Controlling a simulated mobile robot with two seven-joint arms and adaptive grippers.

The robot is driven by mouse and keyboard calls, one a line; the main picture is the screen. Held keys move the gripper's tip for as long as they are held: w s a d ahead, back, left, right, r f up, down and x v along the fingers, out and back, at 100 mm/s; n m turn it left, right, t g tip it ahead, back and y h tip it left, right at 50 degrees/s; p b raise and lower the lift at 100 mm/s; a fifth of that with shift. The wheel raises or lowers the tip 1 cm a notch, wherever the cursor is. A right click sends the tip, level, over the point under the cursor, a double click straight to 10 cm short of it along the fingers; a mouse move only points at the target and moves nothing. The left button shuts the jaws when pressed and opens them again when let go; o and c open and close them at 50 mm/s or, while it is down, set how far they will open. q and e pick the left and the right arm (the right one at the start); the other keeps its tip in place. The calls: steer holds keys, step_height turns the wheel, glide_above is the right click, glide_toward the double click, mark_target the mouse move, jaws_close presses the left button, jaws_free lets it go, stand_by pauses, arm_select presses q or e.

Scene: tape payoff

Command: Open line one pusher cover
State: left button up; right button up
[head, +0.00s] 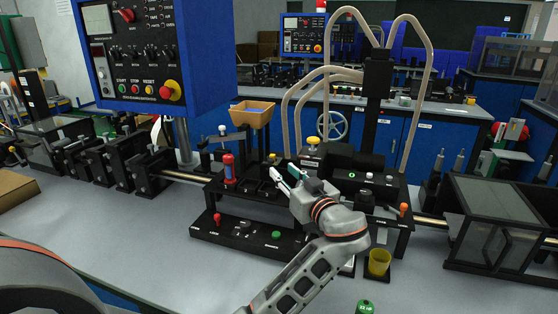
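A black machine station (240,236) stands on the grey bench in the middle of the head view. I cannot tell which part is the line one pusher cover, nor whether the fingertips touch anything. The gripper body and wrist hide part of the station's middle. My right gripper is not in view.
A red cylinder (228,168) stands left of the fingertips, with an orange bin (252,113) behind. A blue control panel (150,60) overhangs the left side. A yellow cup (379,262) is at front right. A clear-topped box (490,215) stands at right.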

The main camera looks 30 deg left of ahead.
mark_target(272, 161)
arm_select(q)
steer(key=x, duration=0.6)
steer(key=shift+w+a+p, duration=0.1)
steer(key=shift+a+p, duration=0.2)
steer(key=shift+p, duration=0.1)
jaws_close()
